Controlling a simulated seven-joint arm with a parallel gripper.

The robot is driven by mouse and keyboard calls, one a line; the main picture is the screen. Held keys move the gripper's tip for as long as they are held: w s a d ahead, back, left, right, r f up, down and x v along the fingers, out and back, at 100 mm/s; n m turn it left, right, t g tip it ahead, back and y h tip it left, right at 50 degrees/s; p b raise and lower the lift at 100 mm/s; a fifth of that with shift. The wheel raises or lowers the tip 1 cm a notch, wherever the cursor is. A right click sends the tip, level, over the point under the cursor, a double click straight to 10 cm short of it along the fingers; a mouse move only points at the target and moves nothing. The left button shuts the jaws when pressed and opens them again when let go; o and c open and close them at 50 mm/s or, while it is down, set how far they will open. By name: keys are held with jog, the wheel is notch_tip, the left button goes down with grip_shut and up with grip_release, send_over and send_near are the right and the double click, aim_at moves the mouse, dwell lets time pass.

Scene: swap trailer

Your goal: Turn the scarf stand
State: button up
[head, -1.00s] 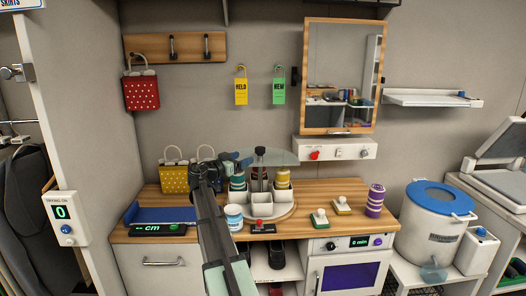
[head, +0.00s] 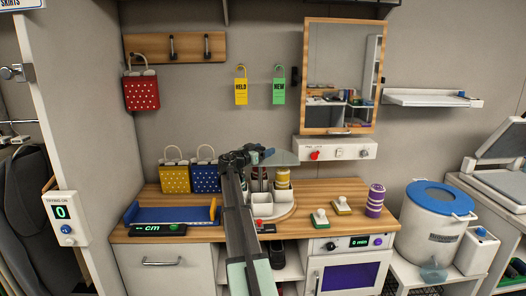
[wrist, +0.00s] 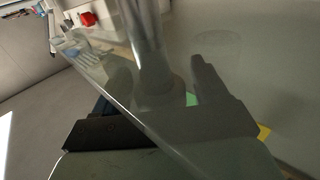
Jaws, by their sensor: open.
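The scarf stand (head: 284,212) is a round wooden base with white cups on the counter. Rolled scarves stand in the cups, among them a yellow-green roll (head: 283,178) and dark red ones. A clear disc (head: 284,158) sits over the stand. My gripper (head: 262,155) is open at the disc's left side, at about its height.
Two dotted bags, yellow (head: 174,179) and blue (head: 206,178), stand left of my arm. A blue tray (head: 165,214) lies in front of them. A mirror (head: 340,75) hangs above.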

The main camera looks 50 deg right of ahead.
jog(key=shift+d, duration=0.1)
grip_shut()
dwell(0.8)
jog(key=shift+w+g, duration=0.1)
jog(key=shift+g, duration=0.2)
jog(key=shift+m+g, duration=0.4)
jog(key=shift+g, duration=0.1)
jog(key=shift+s+m+g, duration=0.2)
jog(key=shift+m+g, duration=0.2)
jog(key=shift+g, duration=0.1)
grip_release()
